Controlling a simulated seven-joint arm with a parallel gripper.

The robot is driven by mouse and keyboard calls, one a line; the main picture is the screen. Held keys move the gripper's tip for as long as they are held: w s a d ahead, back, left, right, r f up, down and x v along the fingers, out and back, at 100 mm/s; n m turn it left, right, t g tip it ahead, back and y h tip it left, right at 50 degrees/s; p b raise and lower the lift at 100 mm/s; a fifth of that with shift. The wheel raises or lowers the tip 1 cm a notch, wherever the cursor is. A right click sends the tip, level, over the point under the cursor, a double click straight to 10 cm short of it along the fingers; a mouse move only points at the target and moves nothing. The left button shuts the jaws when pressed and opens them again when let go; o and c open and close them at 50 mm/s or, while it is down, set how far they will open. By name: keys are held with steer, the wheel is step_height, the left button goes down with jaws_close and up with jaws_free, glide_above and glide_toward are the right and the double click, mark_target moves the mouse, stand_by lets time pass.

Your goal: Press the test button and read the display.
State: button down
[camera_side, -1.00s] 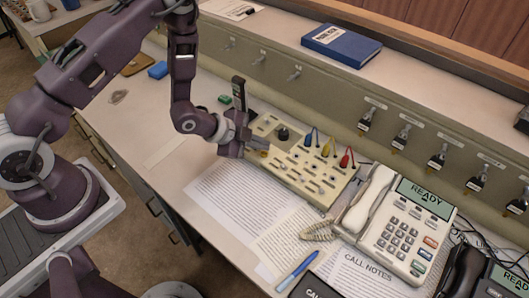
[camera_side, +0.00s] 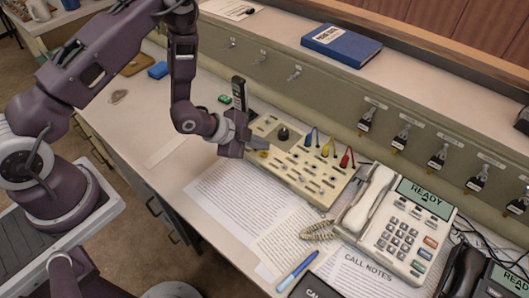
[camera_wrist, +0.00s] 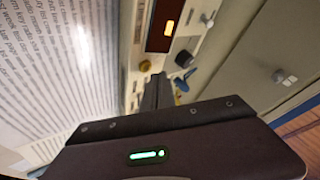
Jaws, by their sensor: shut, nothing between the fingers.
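My gripper (camera_side: 262,144) is shut and empty, with its fingertips at the left end of the beige console panel (camera_side: 318,192). In the wrist view the shut fingers (camera_wrist: 158,84) point at the panel, close to a small yellow button (camera_wrist: 145,66) and a black knob (camera_wrist: 184,59). I cannot tell whether they touch either, and no label marks the test button. A dark red display (camera_wrist: 163,26) on the panel has one lit orange mark, too small to read. In the side view my gripper hides that part of the panel.
Red, yellow and blue plugs with cords stand up along the panel's back edge. A white telephone (camera_side: 408,232), its screen showing READY, stands to the right. Printed sheets (camera_side: 240,205) lie in front. A blue binder (camera_side: 341,45) rests on the ledge behind.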

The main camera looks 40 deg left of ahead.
mark_target(261, 156)
steer(key=shift+f, duration=0.1)
steer(key=shift+f, duration=0.3)
steer(key=shift+f, duration=0.4)
stand_by(0.5)
steer(key=shift+r, duration=0.8)
steer(key=shift+r, duration=2.5)
